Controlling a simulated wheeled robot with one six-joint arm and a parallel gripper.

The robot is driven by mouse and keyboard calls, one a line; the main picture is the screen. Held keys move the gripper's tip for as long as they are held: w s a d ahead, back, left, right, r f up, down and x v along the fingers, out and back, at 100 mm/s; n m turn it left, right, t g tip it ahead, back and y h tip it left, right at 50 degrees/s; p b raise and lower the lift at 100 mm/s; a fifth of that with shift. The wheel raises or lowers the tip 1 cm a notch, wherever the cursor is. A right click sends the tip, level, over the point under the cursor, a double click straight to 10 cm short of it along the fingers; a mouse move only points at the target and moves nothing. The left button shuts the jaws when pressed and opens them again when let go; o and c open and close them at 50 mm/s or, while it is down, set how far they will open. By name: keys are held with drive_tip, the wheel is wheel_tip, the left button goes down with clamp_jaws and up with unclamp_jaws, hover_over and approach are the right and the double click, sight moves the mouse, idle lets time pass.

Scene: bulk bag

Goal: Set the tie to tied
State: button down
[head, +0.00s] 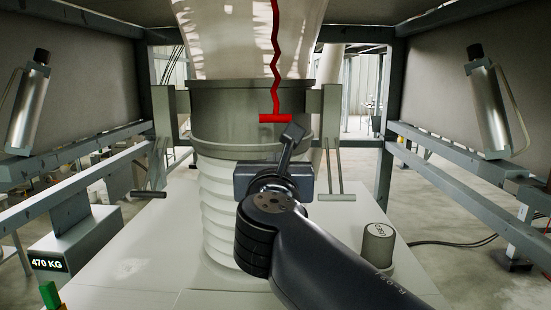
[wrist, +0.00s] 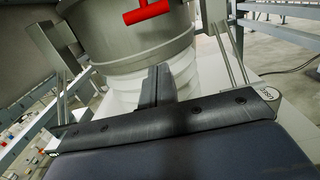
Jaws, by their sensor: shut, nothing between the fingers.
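A red tie cord (head: 275,60) hangs in a wavy line down the front of the pale bag spout (head: 225,45). It ends in a red crossbar handle (head: 275,118) in front of the grey metal collar (head: 220,105). The red handle also shows at the top of the wrist view (wrist: 148,12). My gripper (head: 293,133) is shut and empty, its fingertips just below and right of the red handle in the head view. In the wrist view my gripper's fingers (wrist: 158,78) are together, below the handle and apart from it in the picture.
A white ribbed bellows (head: 222,205) runs from the collar down to a pale platform. Metal cylinders (head: 29,102) (head: 490,105) are mounted on both sides. A grey capped cylinder (head: 378,245) stands at lower right, and a 470 KG display (head: 47,264) at lower left. Frame rails flank both sides.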

drive_tip(key=shift+s+a+f+b, duration=0.15)
drive_tip(key=shift+s+b, duration=0.15)
drive_tip(key=shift+s, duration=1.9)
drive_tip(key=shift+w, duration=0.15)
drive_tip(key=w+r+p, duration=0.4)
drive_tip(key=w+p, duration=0.1)
drive_tip(key=w, duration=0.5)
drive_tip(key=shift+w+d+r, duration=0.2)
drive_tip(key=shift+w, duration=0.05)
drive_tip(key=shift+f, duration=0.1)
